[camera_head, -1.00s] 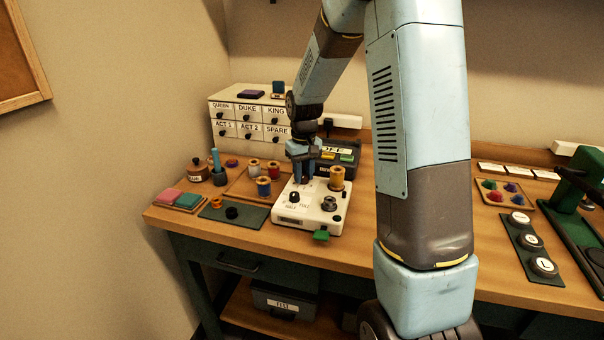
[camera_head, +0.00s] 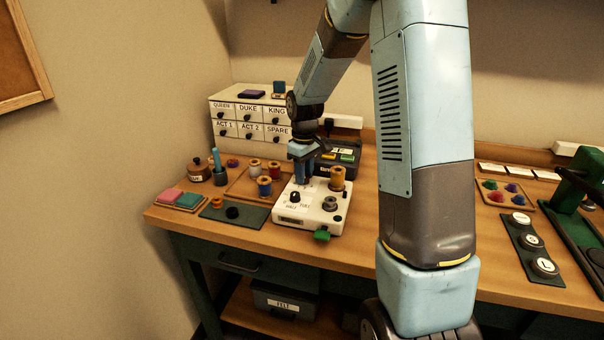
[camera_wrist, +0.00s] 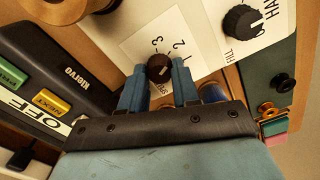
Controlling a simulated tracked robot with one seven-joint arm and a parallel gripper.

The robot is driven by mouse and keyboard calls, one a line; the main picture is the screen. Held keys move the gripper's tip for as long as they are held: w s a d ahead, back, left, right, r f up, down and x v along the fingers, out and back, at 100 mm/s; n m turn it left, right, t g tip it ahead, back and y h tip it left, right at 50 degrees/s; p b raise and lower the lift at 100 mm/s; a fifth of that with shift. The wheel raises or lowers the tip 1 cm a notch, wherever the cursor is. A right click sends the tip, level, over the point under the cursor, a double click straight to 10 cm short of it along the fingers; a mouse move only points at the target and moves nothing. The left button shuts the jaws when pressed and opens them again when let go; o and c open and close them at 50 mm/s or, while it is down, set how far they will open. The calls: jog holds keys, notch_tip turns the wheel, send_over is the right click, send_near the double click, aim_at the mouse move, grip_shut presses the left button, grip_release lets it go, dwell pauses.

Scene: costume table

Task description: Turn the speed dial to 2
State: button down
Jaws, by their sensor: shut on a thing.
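The speed dial (camera_wrist: 158,68) is a small dark brown knob on the white machine (camera_head: 322,212). Printed numbers 3, 2 and 1 stand beside it in the wrist view, and its label is partly hidden by my fingers. My gripper (camera_head: 304,180) points down at the back left of the machine's top. Its two blue fingers (camera_wrist: 159,86) are shut on the dial, one on each side. A pale mark shows on the dial, but I cannot tell exactly which number it faces. In the head view my fingers hide the dial.
A second black knob (camera_wrist: 242,22) sits on the same top. Thread spools (camera_head: 337,178) stand on the machine, close to my gripper. A dark box with green and yellow buttons (camera_wrist: 35,85) stands right behind. Several spools stand on a tray (camera_head: 240,184) to the left.

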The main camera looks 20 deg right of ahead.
jog(key=shift+w+d+r, duration=0.1)
jog(key=c, duration=0.8)
grip_release()
notch_tip(320, 180, up, 14)
jog(key=shift+f, duration=0.25)
jog(key=s+r+m+t, duration=0.15)
jog(key=s+r, duration=0.25)
jog(key=s, duration=0.4)
jog(key=s+r+m+t, duration=0.15)
jog(key=s+r, duration=0.25)
jog(key=s, duration=0.4)
jog(key=s+m+t, duration=0.1)
jog(key=s, duration=0.3)
jog(key=s+m, duration=0.1)
jog(key=s, duration=0.4)
jog(key=s+m+t, duration=0.1)
jog(key=s, duration=0.4)
jog(key=shift+s+a+f+m+t, duration=0.2)
jog(key=shift+a+f+m+t, duration=0.1)
jog(key=shift+a+f+m, duration=0.1)
